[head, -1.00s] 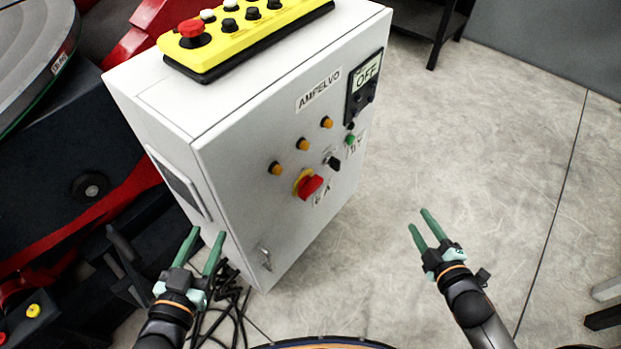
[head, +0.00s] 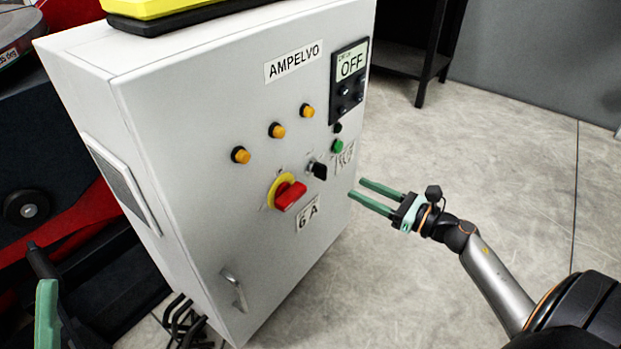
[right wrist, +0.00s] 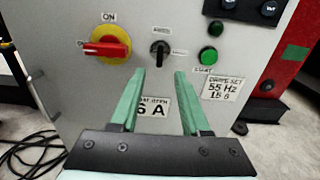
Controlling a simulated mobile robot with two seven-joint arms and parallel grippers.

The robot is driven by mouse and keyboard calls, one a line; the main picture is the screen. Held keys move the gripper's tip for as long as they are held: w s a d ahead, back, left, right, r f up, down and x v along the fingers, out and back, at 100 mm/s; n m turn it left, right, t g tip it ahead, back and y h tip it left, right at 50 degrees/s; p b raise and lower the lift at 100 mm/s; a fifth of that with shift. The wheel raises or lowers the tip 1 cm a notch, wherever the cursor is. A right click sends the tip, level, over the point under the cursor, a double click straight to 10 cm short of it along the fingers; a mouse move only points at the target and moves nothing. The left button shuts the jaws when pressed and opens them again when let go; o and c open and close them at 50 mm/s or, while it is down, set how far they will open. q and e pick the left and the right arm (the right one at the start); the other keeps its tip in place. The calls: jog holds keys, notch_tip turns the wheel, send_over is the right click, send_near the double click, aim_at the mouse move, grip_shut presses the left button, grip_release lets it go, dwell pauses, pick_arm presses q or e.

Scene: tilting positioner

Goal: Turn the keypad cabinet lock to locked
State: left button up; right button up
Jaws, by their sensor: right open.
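The grey cabinet (head: 210,200) stands in front of me. On its front is a small black rotary switch (head: 318,170), right of the red handle (head: 290,196) on its yellow disc. In the right wrist view the black switch (right wrist: 160,54) stands roughly upright; its label is too small to read. I cannot tell whether this is the lock. My right gripper (head: 358,188) is open and empty, right of the switch and apart from it. In the right wrist view its fingertips (right wrist: 159,72) flank the space below the switch. Only a finger of my left gripper (head: 47,300) shows at the lower left.
A panel reading OFF (head: 350,80) sits at the upper right of the front, with a green button (head: 337,146) below. Several orange lamps (head: 276,130) line the front. A metal door handle (head: 234,290) protrudes at lower left. Floor to the right is clear.

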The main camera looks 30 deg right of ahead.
aim_at(326, 173)
jog(key=b+x, duration=0.1)
jog(key=x, duration=1.1)
jog(key=shift+r, duration=0.1)
jog(key=shift+c, duration=0.3)
grip_shut()
